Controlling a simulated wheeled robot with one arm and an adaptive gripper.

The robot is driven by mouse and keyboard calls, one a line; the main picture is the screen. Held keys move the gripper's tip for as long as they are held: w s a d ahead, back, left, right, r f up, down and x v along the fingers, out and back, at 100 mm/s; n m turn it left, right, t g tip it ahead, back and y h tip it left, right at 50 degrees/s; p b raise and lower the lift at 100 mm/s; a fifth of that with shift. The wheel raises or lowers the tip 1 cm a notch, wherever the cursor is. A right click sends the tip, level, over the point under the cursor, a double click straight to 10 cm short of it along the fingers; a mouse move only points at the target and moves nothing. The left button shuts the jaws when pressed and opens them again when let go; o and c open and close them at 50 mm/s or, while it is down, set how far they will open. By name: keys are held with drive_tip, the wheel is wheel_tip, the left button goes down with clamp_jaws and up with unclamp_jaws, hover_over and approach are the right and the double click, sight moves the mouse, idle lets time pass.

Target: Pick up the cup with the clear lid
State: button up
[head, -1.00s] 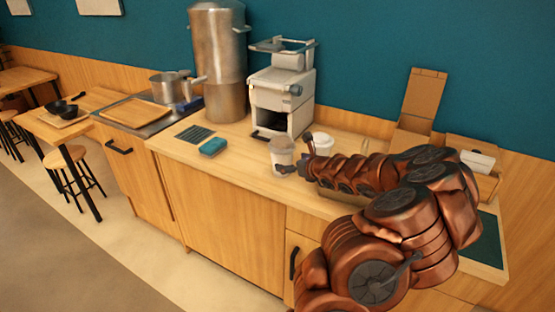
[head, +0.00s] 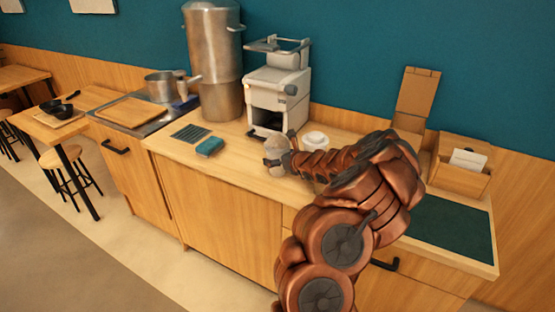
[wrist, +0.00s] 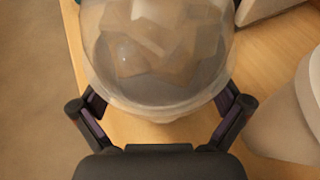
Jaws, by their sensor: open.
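The cup with the clear lid (wrist: 155,45) fills the top middle of the wrist view. Pale, blocky shapes show through its domed lid. In the head view the cup (head: 275,147) stands near the front of the wooden counter, partly covered by my gripper (head: 284,161). In the wrist view my gripper (wrist: 163,102) is open, with one finger at each side of the cup's near part. The fingers are not closed on it, and I cannot tell whether they touch it. The cup's lower part is mostly hidden under the lid.
A second, white cup (head: 315,140) stands just right of the clear-lidded cup and shows in the wrist view (wrist: 290,115). A white machine (head: 280,92) stands behind. A teal block (head: 210,146) lies to the left. The wooden counter (head: 237,162) is bare between them.

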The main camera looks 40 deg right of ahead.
drive_tip(key=shift+w+f, duration=0.1)
drive_tip(key=shift+w, duration=0.15)
drive_tip(key=shift+c, duration=0.3)
drive_tip(key=c, duration=0.7)
